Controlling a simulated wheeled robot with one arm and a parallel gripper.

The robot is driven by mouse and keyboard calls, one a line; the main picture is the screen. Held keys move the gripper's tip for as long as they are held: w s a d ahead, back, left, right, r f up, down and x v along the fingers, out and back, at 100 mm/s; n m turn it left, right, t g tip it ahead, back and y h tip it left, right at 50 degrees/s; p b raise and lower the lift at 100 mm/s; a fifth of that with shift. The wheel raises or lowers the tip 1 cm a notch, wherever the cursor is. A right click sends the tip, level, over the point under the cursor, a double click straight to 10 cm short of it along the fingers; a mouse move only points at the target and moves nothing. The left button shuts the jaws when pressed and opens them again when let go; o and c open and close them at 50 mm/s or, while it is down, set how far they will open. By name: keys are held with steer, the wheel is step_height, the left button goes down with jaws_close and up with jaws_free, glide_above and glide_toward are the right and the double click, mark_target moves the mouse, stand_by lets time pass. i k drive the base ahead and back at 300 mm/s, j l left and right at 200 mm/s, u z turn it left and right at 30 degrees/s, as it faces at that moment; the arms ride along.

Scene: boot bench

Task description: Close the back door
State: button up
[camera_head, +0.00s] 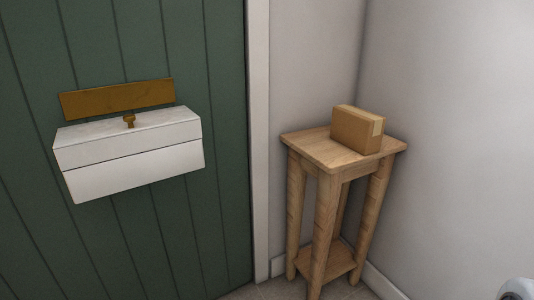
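A dark green door (225,160) of vertical planks fills the left side of the view. A brass plate (117,98) is on it, with a white box (130,158) just below and a small brass fitting (129,120) at the box's top. The door's right edge runs along the white door frame (258,130). I see no clear gap there, but cannot tell whether the door is fully closed. Its left edge, its top and any handle are out of view. My gripper is not in view.
A wooden stand (325,190) with a lower shelf stands in the corner right of the frame. A cardboard box (355,130) sits on its top. Grey walls (450,130) close off the right. A little tiled floor (270,291) shows at the bottom. A rounded white part shows at bottom right.

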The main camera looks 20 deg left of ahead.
mark_target(171, 222)
steer(key=u, duration=1.85)
